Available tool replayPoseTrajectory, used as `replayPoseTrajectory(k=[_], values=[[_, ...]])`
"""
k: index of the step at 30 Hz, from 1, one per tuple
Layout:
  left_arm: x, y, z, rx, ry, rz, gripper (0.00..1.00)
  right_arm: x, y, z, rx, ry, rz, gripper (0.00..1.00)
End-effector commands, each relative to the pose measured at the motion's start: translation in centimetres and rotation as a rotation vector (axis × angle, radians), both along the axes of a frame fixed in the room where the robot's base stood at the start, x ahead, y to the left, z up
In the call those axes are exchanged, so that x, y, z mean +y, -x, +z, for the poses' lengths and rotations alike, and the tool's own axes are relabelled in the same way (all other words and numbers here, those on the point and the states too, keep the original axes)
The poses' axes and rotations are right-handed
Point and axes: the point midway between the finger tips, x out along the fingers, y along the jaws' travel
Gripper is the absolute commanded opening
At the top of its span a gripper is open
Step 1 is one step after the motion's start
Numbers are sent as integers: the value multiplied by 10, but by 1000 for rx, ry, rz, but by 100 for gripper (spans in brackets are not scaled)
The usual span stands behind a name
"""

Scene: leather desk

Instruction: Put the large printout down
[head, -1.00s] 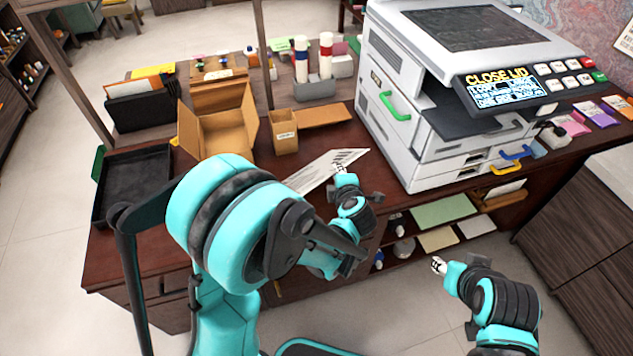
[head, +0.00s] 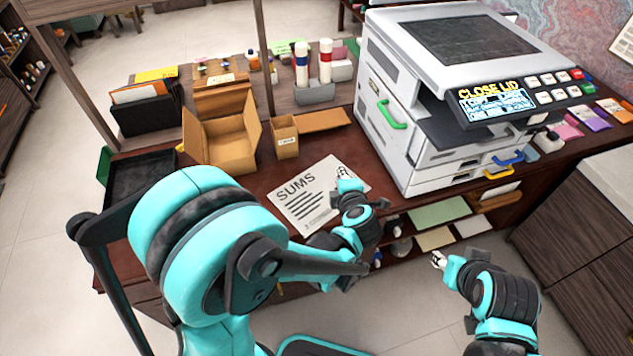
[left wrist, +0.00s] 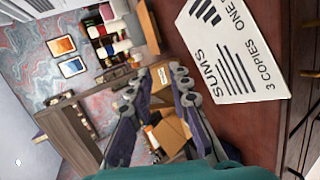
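The large printout (head: 306,197), a white sheet headed SUMS, appears to lie flat on the brown desk (head: 262,178) in front of the small cardboard box. In the left wrist view the printout (left wrist: 235,55) is at the upper right, and its text also reads "3 COPIES ONE". My left gripper (head: 344,174) is over the sheet's right part in the head view. In the left wrist view its two fingers (left wrist: 158,78) are spread with a gap, and no paper shows between them. My right gripper (head: 438,259) is low in front of the desk, too small to read.
A grey copier (head: 415,150) with a CLOSE LID display stands right of the printout. An open cardboard box (head: 222,135), a small box (head: 285,148) and a black tray (head: 140,172) stand to the left. Shelves with paper stacks (head: 440,212) are below the desk.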

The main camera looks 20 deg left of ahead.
Motion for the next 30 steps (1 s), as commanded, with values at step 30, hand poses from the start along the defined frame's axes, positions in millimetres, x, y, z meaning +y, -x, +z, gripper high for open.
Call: replayPoseTrajectory(k=[30], values=[[-47, 25, 202, -380, -809, -872, 19, 0, 0, 3, 0, 0, 0, 40]])
